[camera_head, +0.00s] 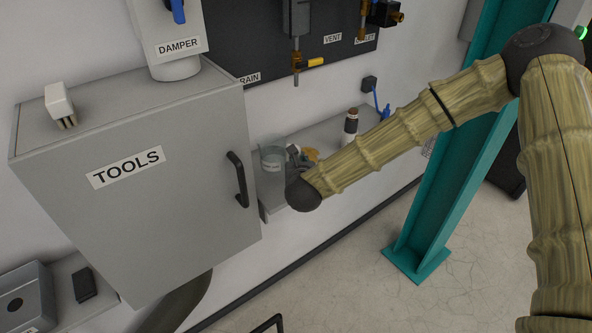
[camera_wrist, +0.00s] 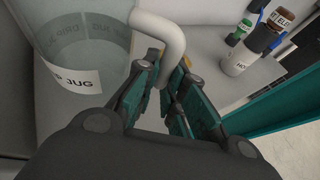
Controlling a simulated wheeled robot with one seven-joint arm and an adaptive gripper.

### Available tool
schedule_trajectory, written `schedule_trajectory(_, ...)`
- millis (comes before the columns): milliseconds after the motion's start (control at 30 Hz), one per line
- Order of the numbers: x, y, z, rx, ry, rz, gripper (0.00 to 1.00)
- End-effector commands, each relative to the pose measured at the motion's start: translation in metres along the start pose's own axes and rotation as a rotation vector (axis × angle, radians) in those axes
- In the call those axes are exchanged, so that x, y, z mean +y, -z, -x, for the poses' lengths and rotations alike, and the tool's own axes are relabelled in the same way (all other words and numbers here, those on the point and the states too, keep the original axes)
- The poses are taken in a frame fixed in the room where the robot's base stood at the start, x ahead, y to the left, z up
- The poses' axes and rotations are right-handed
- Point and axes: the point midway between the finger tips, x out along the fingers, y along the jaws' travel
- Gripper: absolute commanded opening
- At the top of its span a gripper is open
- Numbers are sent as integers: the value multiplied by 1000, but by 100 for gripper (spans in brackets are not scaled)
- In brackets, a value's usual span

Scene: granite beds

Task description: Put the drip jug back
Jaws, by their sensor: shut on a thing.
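The drip jug (camera_wrist: 85,50) is a clear, upright jug with a white "JUG" label and a pale handle (camera_wrist: 165,38). It fills the upper left of the wrist view. In the head view the jug (camera_head: 271,160) shows at the left end of the grey wall shelf (camera_head: 328,135), just right of the tools cabinet. My gripper (camera_wrist: 172,88) is shut on the jug's handle, with its teal fingers on both sides of it. In the head view my gripper (camera_head: 294,160) is partly hidden by my wrist. I cannot tell whether the jug's base touches the shelf.
The closed "TOOLS" cabinet (camera_head: 130,175) stands close left of the jug. A white bottle (camera_head: 351,126) stands farther along the shelf; several bottles (camera_wrist: 262,28) show in the wrist view. A drain valve (camera_head: 297,62) hangs above. A teal post (camera_head: 450,150) rises right of the shelf.

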Motion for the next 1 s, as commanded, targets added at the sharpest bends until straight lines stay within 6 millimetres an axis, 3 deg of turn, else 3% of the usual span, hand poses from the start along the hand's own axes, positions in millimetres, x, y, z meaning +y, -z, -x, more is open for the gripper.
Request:
schedule_trajectory(167, 0, 7, -3, 0, 0, 0, 0)
schedule_trajectory(500, 0, 40, -16, 0, 0, 1, 0)
schedule_trajectory(933, 0, 45, -19, -1, -1, -1, 0)
schedule_trajectory(967, 0, 44, -18, -1, -1, -1, 17)
schedule_trajectory(1000, 0, 44, -18, -1, -1, -1, 24)
